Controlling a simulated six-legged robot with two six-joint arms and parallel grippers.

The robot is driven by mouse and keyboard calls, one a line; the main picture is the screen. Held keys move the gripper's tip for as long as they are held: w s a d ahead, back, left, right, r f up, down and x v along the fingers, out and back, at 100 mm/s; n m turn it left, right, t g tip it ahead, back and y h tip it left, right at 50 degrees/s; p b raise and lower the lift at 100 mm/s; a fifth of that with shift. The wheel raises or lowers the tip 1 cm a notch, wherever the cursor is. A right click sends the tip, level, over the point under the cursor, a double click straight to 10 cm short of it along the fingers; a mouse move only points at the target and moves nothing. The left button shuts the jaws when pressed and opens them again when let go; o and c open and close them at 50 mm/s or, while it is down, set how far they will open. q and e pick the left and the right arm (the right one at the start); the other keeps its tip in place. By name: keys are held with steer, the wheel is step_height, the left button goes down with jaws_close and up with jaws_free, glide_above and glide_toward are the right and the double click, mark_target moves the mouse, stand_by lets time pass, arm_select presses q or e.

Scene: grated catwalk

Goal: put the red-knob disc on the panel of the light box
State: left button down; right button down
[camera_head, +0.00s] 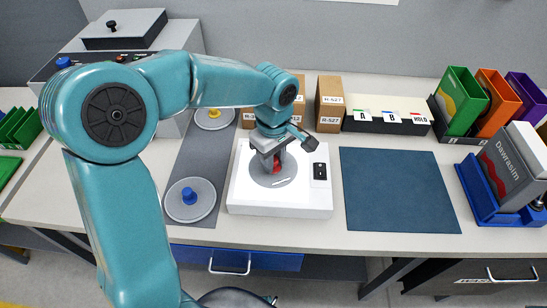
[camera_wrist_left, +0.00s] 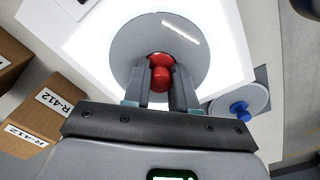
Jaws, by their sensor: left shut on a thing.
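The red-knob disc is a grey disc (camera_head: 263,181) with a red knob (camera_head: 277,165). It lies flat over the bright white panel of the light box (camera_head: 240,203). My left gripper (camera_head: 273,160) points down from above and is shut on the red knob. In the left wrist view the knob (camera_wrist_left: 160,77) sits between the two fingers, and the disc (camera_wrist_left: 198,50) spreads below over the lit panel (camera_wrist_left: 233,35). I cannot tell whether the disc touches the panel or hangs just above it. My right gripper is not in view.
A blue-knob disc (camera_head: 190,200) and a yellow-knob disc (camera_head: 214,117) lie on a grey strip left of the light box. Cardboard boxes (camera_head: 329,104) stand behind it. A dark blue mat (camera_head: 400,190) to the right is bare. A blue tray (camera_head: 487,200) holds a grey box.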

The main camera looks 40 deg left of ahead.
arm_select(q)
steer(key=shift+f, duration=0.2)
steer(key=c, duration=0.9)
jaws_free()
steer(key=shift+r, duration=0.1)
steer(key=shift+r, duration=0.5)
step_height(320, 180, up, 11)
steer(key=p, duration=0.1)
steer(key=shift+r, duration=0.2)
